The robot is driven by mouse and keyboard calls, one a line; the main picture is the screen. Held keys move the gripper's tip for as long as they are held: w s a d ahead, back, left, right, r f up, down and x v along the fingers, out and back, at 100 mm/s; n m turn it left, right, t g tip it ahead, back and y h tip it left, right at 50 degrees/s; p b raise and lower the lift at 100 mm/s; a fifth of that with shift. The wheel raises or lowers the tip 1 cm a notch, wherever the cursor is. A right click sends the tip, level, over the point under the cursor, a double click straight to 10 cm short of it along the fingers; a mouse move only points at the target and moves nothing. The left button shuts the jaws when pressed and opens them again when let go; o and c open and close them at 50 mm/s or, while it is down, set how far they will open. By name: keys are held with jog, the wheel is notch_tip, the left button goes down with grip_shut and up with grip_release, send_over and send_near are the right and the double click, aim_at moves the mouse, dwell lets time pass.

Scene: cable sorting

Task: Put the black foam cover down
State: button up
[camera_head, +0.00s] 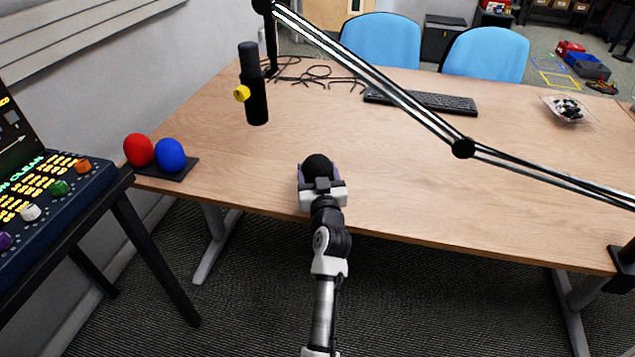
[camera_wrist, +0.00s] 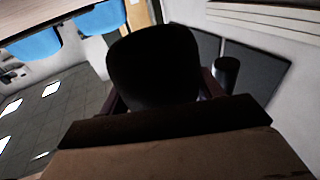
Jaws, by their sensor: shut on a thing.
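The black foam cover (camera_head: 318,166) is a round black piece held in my gripper (camera_head: 320,180), at the near edge of the wooden table (camera_head: 400,190). In the wrist view the black foam cover (camera_wrist: 155,65) fills the middle, between the two fingers of my gripper (camera_wrist: 160,92). My gripper is shut on it. I cannot tell whether the cover touches the table or is above it.
A red foam cover (camera_head: 139,150) and a blue one (camera_head: 170,155) sit on a dark pad (camera_head: 180,171) at the table's left corner. A black microphone (camera_head: 253,85) hangs from a boom arm (camera_head: 370,75). A keyboard (camera_head: 430,102) lies behind. The table's middle is clear.

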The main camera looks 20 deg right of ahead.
jog(key=shift+f, duration=1.7)
jog(key=shift+f+b, duration=0.25)
jog(key=shift+b, duration=0.25)
jog(key=o, duration=1)
jog(key=shift+r, duration=0.1)
jog(key=shift+c, duration=0.2)
jog(key=shift+r+p, duration=0.2)
jog(key=shift+p, duration=0.15)
jog(key=b+v, duration=0.4)
jog(key=v, duration=0.8)
